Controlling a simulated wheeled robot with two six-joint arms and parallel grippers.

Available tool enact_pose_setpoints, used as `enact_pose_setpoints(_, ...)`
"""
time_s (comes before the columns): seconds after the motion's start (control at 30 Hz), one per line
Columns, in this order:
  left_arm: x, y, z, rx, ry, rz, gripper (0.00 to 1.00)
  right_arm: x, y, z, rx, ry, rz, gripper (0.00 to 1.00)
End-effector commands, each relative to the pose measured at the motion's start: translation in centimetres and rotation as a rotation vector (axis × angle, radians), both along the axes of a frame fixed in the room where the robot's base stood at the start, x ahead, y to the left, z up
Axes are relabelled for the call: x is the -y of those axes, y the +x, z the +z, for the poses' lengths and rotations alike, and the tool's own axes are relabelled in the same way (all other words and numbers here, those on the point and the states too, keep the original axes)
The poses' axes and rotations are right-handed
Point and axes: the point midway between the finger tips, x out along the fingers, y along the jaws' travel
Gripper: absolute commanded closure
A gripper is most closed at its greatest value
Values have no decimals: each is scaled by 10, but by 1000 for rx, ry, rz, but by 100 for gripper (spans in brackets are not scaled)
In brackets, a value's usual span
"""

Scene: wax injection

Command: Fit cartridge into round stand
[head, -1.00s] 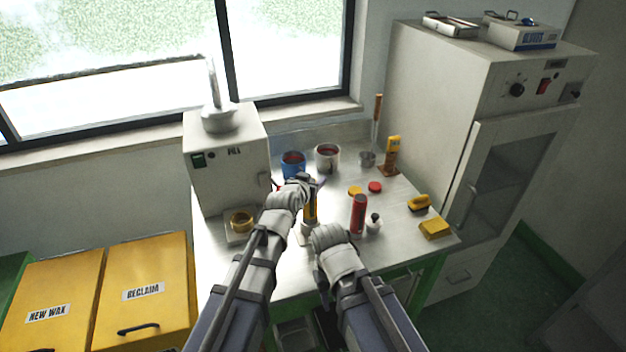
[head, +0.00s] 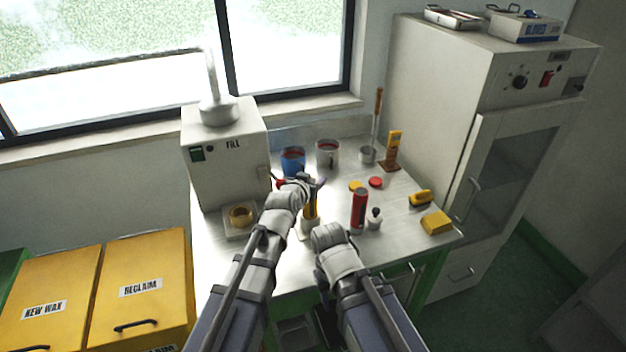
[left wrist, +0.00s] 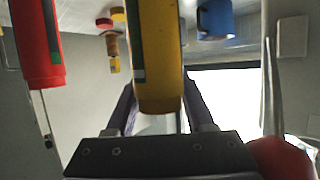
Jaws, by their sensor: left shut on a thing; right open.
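The yellow cartridge (head: 311,206), with a dark green band, is upright in my left gripper (head: 312,186). It also fills the middle of the left wrist view (left wrist: 158,55), between the purple fingers. In the head view its lower end meets a pale round stand (head: 309,226), partly covered by my arms; I cannot tell whether it is seated or just above. My right gripper (head: 322,232) is low beside the stand, its fingers mostly hidden by its wrist; it is open. A red cartridge (head: 358,211) stands to the right.
A small white bottle (head: 374,219) stands by the red cartridge.

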Motion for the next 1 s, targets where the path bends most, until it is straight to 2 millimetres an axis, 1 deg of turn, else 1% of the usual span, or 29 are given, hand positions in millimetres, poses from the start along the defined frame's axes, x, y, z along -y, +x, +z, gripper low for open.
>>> enact_pose_setpoints(0.7,0,0,-18,1,0,0,100,0,0,-18,0,0,0,50)
enact_pose_setpoints(0.73,0,0,-16,1,0,0,43,0,0,-17,0,0,0,50)
enact_pose_setpoints(1.0,0,0,-16,1,0,0,13,0,0,-16,0,0,0,50)
